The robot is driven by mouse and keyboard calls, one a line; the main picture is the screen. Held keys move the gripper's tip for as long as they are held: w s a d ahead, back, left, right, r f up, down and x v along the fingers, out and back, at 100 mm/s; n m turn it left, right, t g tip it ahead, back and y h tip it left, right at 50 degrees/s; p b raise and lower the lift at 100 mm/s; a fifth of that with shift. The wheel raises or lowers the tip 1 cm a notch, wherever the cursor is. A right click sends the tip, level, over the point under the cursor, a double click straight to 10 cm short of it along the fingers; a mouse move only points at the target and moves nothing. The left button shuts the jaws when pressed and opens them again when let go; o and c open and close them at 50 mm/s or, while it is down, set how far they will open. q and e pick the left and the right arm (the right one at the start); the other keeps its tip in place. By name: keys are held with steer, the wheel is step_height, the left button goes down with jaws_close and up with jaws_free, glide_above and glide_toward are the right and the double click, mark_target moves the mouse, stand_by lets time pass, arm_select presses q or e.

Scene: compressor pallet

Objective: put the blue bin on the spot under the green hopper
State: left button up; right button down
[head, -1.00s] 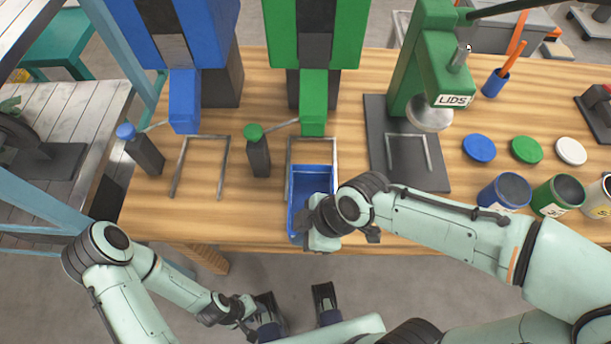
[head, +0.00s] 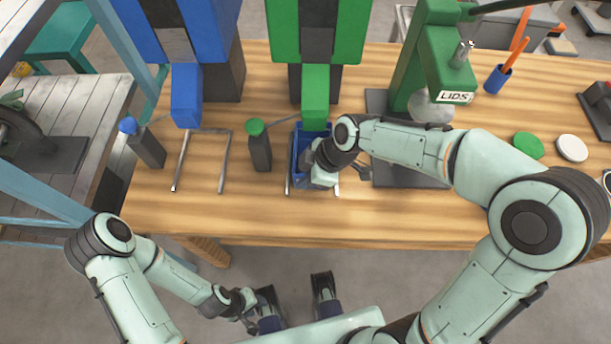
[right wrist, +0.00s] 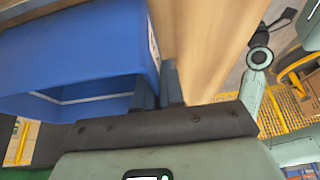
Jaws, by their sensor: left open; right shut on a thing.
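The blue bin (head: 297,155) is at the green hopper's (head: 316,98) spout in the head view, between the arms of the metal bracket (head: 288,186) on the table. My right gripper (head: 312,166) is shut on the bin's near right side and hides part of it. In the right wrist view the bin (right wrist: 75,60) fills the left, with the fingers (right wrist: 158,92) at its wall. I cannot tell whether the bin rests on the table. My left gripper (head: 251,318) hangs low, open and empty, in front of the table.
The lids press (head: 430,75) stands to the right. The wooden table's (head: 400,215) front strip is clear.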

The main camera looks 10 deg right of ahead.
steer(key=c, duration=1.7)
jaws_free()
steer(key=shift+f, duration=0.15)
steer(key=o, duration=0.5)
steer(key=shift+c, duration=0.2)
steer(key=shift+r, duration=0.2)
steer(key=shift+d+r, duration=0.1)
steer(key=shift+r, duration=0.2)
steer(key=p+v, duration=0.1)
steer(key=v, duration=1)
steer(key=shift+s+d+r, duration=0.1)
steer(key=shift+r, duration=0.1)
